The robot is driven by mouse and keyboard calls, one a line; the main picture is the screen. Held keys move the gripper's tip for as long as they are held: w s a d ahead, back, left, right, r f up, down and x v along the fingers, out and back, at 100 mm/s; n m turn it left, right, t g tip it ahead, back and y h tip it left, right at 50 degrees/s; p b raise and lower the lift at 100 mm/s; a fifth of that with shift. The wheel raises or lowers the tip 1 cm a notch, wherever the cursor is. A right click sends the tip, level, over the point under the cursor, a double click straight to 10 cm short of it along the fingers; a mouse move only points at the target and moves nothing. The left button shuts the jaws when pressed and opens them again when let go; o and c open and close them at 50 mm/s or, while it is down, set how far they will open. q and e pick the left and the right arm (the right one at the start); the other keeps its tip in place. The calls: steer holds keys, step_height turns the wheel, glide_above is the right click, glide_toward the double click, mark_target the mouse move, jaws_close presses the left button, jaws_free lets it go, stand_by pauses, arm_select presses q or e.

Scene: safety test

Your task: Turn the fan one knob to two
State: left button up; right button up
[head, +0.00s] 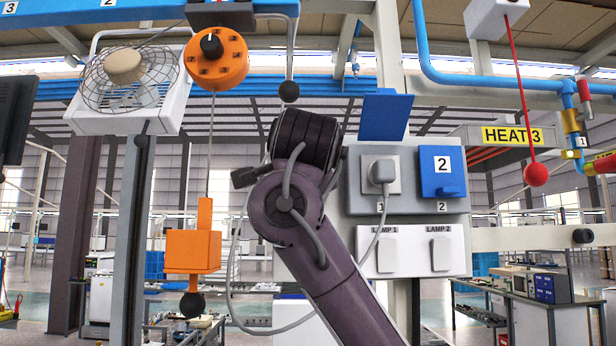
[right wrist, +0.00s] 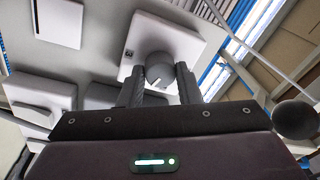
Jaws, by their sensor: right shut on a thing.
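In the right wrist view a round grey knob (right wrist: 158,66) with a white pointer line sits on a white square plate (right wrist: 140,28). My right gripper (right wrist: 160,78) has one finger on each side of the knob and is shut on it. The plate has a small dark label whose text I cannot read. In the head view my right arm rises in the middle and hides the knob and the gripper's fingers. A caged fan (head: 127,80) on a white frame hangs at upper left. My left gripper is not in view.
A grey panel (head: 400,205) with a plugged socket, a blue-covered socket and lamp switches stands just right of my arm. An orange dial box (head: 215,68) and an orange pendant (head: 193,251) hang to the left. A red ball pull cord (head: 536,174) hangs at right.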

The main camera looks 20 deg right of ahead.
steer(key=shift+w+a+f+m+b, duration=0.1)
steer(key=shift+m+b, duration=0.1)
steer(key=shift+m, duration=0.3)
steer(key=shift+f+m+b, duration=0.1)
steer(key=shift+m+b, duration=0.05)
steer(key=shift+m, duration=0.35)
steer(key=shift+r, duration=0.1)
steer(key=o, duration=0.7)
steer(key=shift+c, duration=0.2)
steer(key=o, duration=0.3)
steer(key=shift+w, duration=0.15)
steer(key=b+v, duration=0.4)
steer(key=v, duration=0.3)
steer(key=shift+s+a+b, duration=0.2)
steer(key=shift+s+b, duration=0.2)
